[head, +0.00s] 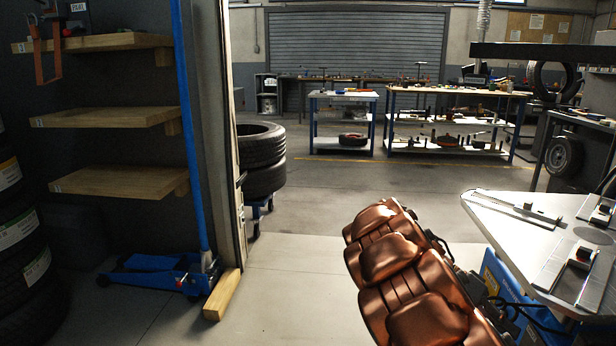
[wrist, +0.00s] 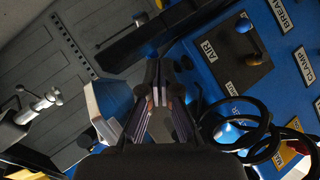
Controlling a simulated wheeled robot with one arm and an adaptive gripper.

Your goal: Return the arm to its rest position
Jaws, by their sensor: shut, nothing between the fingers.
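My gripper (wrist: 157,72) shows in the wrist view, pointing up from the bottom middle. Its fingers are together, with nothing held between them. It is close to a blue machine panel (wrist: 222,62) with labels such as AIR, BREAK and CLAMP; I cannot tell whether they touch. My copper-coloured arm (head: 405,265) rises from the lower right of the head view. The gripper itself is not visible in the head view.
A grey bench (head: 500,225) is right of my arm. A blue jack (head: 160,272) and wooden block (head: 222,294) lie left. Stacked tyres (head: 262,145) stand beyond the doorway. A black coiled hose (wrist: 262,125) hangs right of the gripper. Floor between is clear.

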